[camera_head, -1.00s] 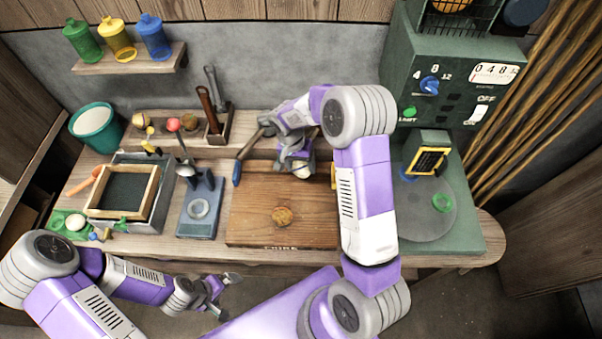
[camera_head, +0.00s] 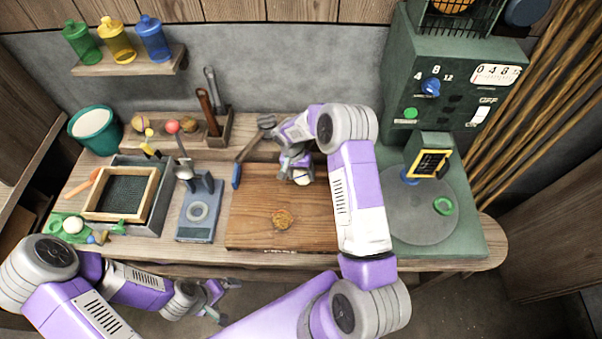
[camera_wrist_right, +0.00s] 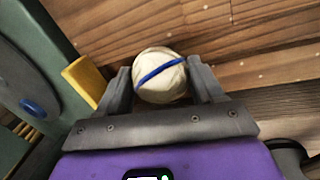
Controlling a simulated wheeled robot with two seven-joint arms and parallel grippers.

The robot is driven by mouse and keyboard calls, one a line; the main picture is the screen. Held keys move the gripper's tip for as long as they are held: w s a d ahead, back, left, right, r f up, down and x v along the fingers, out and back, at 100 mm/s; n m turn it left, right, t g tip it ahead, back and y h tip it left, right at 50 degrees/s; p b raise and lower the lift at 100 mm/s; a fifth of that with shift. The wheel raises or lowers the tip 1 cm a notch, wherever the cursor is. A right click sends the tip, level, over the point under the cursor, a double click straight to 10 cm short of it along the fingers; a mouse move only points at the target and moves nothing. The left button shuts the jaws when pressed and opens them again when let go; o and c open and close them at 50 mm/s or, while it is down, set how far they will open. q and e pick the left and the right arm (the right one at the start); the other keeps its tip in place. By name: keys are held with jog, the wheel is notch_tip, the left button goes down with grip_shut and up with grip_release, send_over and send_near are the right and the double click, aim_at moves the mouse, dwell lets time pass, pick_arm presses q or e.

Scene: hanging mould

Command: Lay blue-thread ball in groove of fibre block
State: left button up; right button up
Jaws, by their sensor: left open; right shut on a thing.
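A cream ball with a blue thread band (camera_wrist_right: 161,75) sits between the fingers of my right gripper (camera_wrist_right: 163,88) in the right wrist view. In the head view the ball (camera_head: 302,177) shows under the right gripper (camera_head: 297,166), over the back right part of a wooden board (camera_head: 255,205). Whether it touches the board cannot be told. My left gripper (camera_head: 222,298) is open and empty in front of the bench. No groove can be made out clearly, and I cannot tell which piece is the fibre block.
A blue-grey stand (camera_head: 198,225) and a framed tray (camera_head: 121,194) are to the left. A green machine (camera_head: 455,110) with a round plate (camera_head: 422,218) is to the right.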

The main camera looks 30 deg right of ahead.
aim_at(295, 172)
jog(key=shift+f+b, duration=0.25)
jog(key=shift+b, duration=0.05)
jog(key=o, duration=1.1)
jog(key=shift+r+p, duration=0.5)
jog(key=r, duration=0.3)
jog(key=w+a+r, duration=0.1)
jog(key=r, duration=0.7)
jog(key=shift+w+a+r+p, duration=0.2)
jog(key=shift+w+a+p, duration=0.1)
jog(key=shift+a+p, duration=0.1)
